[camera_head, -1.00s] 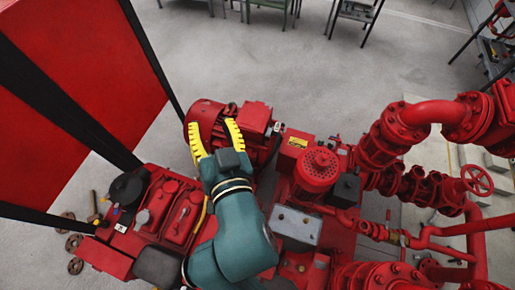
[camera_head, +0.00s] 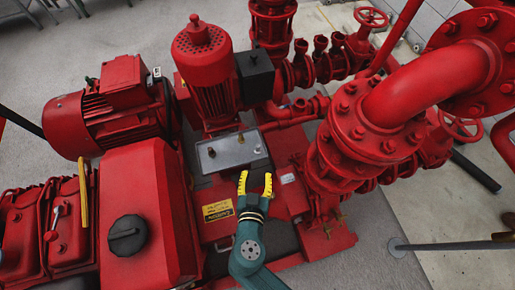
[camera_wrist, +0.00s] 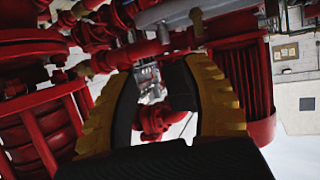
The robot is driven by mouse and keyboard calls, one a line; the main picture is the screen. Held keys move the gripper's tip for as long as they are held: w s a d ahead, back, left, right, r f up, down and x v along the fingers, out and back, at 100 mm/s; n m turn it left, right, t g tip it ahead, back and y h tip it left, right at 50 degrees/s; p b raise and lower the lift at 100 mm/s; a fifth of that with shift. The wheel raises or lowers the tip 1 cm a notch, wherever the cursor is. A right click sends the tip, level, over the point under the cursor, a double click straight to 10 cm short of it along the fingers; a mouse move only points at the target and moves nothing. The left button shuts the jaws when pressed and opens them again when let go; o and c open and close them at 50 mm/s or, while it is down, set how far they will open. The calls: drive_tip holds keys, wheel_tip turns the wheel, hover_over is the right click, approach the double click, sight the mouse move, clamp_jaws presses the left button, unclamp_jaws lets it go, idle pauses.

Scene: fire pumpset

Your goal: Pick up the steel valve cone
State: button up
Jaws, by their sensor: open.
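A grey metal plate (camera_head: 230,152) lies on the red pumpset. On it stand a small brass-coloured piece (camera_head: 241,138) and a small pale piece (camera_head: 211,153). Both are too small for me to tell whether either is the steel valve cone. My gripper (camera_head: 255,183) is open and empty, with yellow fingers pointing toward the plate. In the picture it is just below the plate's right end; its height above the pumpset is unclear. The wrist view shows the spread fingers (camera_wrist: 163,72) with red machinery beyond them, and I cannot make out a cone there.
A red vertical motor (camera_head: 203,70) and a black box (camera_head: 255,75) stand behind the plate. A large flanged red pipe (camera_head: 425,90) rises to the right. A red horizontal motor (camera_head: 115,115) and a block with a black cap (camera_head: 128,236) are left.

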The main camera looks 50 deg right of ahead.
sight(258, 148)
drive_tip(key=b+x, duration=0.2)
drive_tip(key=x, duration=0.5)
drive_tip(key=shift+w+d+f, duration=0.15)
drive_tip(key=shift+w+d, duration=0.05)
drive_tip(key=shift+w, duration=0.05)
drive_tip(key=x, duration=0.2)
drive_tip(key=b+x, duration=0.1)
drive_tip(key=x, duration=0.1)
drive_tip(key=r+b+x, duration=0.1)
drive_tip(key=shift+w+d+f, duration=0.2)
drive_tip(key=shift+w+d, duration=0.05)
drive_tip(key=shift+w, duration=0.4)
drive_tip(key=shift+s, duration=0.1)
drive_tip(key=shift+a, duration=0.1)
clamp_jaws()
